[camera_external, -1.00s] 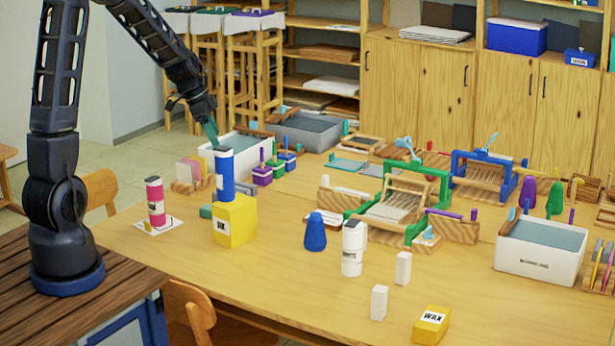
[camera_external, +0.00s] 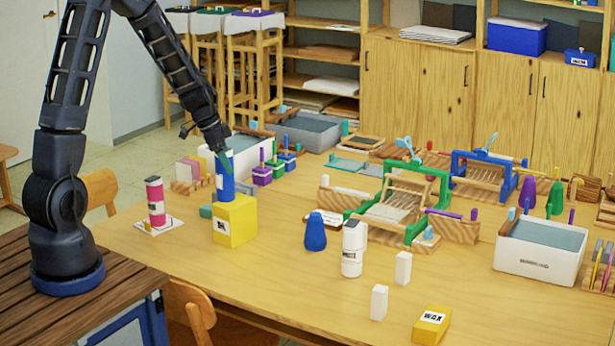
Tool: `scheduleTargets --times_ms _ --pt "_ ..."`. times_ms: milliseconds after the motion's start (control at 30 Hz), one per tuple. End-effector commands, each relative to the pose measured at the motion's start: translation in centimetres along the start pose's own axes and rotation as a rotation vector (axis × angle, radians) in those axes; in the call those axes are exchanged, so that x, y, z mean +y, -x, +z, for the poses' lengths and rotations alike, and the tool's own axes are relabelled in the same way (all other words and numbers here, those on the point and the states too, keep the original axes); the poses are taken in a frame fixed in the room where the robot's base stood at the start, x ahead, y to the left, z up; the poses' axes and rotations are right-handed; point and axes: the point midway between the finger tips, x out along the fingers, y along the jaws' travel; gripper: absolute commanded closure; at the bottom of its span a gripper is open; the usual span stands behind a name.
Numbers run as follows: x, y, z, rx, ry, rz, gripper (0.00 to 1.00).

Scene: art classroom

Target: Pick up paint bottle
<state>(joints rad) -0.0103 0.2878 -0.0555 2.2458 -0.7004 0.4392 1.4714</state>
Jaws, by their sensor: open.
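A blue paint bottle (camera_external: 225,187) with a white label stands upright on a yellow box (camera_external: 236,222) at the left of the table. My gripper (camera_external: 222,166) is at the bottle's top, pointing down, with its greenish fingertips overlapping the bottle's upper part. I cannot tell whether they touch it. The bottle's cap is largely hidden behind the fingers. A pink bottle (camera_external: 155,204) stands on a white card to the left, and a white bottle (camera_external: 352,250) stands near the table's middle.
Purple and blue blocks (camera_external: 262,173) and a white tub (camera_external: 246,160) stand close behind the bottle. A blue cone-shaped object (camera_external: 315,233) is to the right. The table front between box and cone is clear.

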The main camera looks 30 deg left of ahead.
Motion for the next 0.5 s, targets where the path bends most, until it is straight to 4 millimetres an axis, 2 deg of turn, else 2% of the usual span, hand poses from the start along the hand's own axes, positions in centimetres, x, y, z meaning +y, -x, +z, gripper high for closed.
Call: scheduleTargets --times_ms 167,500 --pt "-0.01 0.02 -0.02 0.001 -0.001 -0.001 0.26" --pt "-0.03 0.06 -0.05 0.001 -0.001 -0.001 0.90"
